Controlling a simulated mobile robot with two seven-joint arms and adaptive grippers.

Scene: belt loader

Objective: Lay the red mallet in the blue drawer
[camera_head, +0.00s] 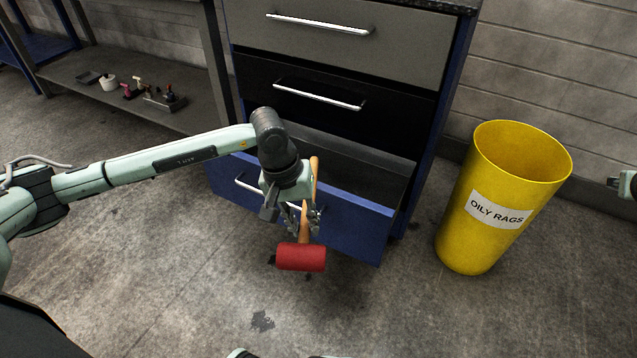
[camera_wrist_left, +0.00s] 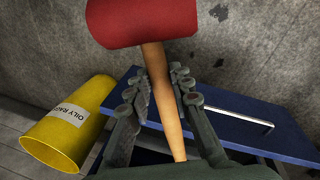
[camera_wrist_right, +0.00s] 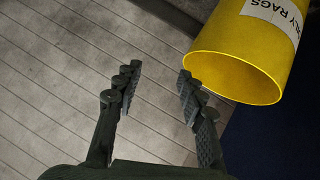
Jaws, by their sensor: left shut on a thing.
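The red mallet (camera_head: 301,257) has a red head and a wooden handle. My left gripper (camera_head: 303,212) is shut on the handle, with the red head hanging below the fingers. In the head view the mallet shows in front of the blue drawer (camera_head: 355,228), which is pulled open at the cabinet's bottom. The left wrist view shows the handle (camera_wrist_left: 163,95) between the fingers and the blue drawer front (camera_wrist_left: 240,125) behind. My right gripper (camera_wrist_right: 160,78) is open and empty in its wrist view; only a bit of it shows at the head view's right edge.
A yellow bin (camera_head: 500,200) marked OILY RAGS stands right of the cabinet. A low shelf (camera_head: 125,92) with small items stands at the back left. The floor in front is clear.

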